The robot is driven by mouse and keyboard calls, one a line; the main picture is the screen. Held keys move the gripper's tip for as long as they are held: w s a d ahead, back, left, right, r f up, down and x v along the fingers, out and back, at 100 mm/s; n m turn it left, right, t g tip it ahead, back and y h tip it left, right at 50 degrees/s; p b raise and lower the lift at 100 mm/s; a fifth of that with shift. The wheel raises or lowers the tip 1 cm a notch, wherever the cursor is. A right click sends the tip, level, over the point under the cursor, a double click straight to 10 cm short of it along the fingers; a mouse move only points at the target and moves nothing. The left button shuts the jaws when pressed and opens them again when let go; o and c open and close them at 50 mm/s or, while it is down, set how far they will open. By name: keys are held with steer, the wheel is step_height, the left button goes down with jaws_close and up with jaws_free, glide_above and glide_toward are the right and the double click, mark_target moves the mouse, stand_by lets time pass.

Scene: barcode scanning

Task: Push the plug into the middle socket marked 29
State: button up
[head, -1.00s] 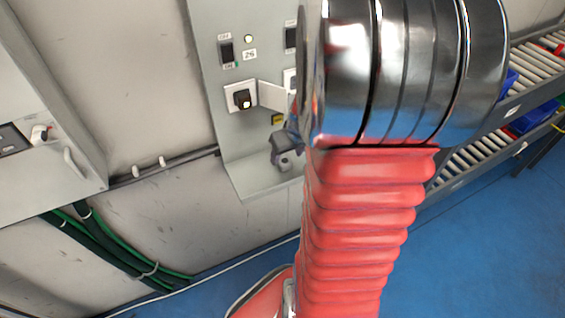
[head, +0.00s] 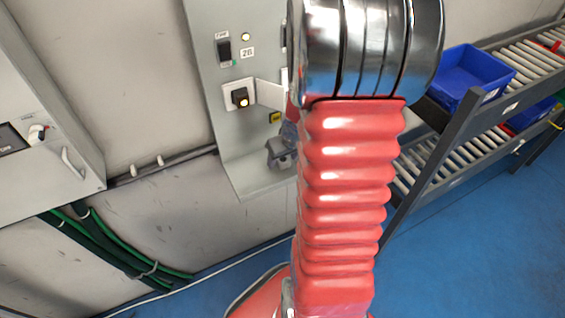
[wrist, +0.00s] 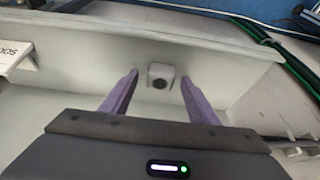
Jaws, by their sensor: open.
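My gripper (wrist: 160,95) is open in the wrist view, its two purple fingers apart and nothing held between them. Beyond the fingertips, a small pale block with a dark round face (wrist: 160,76) sits against a pale panel surface. I cannot tell whether it is the plug. In the head view, the grey panel (head: 240,177) has a left socket marked 26 with a dark plug (head: 239,97) in it. A grey block-shaped thing (head: 281,154) shows low on the panel, partly behind my arm; its identity is unclear. The middle socket and any mark 29 are hidden by my arm.
A white flap (head: 270,95) stands out beside the left socket. A grey cabinet (head: 60,170) is at the left. A roller rack (head: 470,120) with a blue bin (head: 470,78) is at the right. Dark and green cables (wrist: 265,40) run near the panel in the wrist view.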

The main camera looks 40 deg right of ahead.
stand_by(0.6)
steer(key=c, duration=1.1)
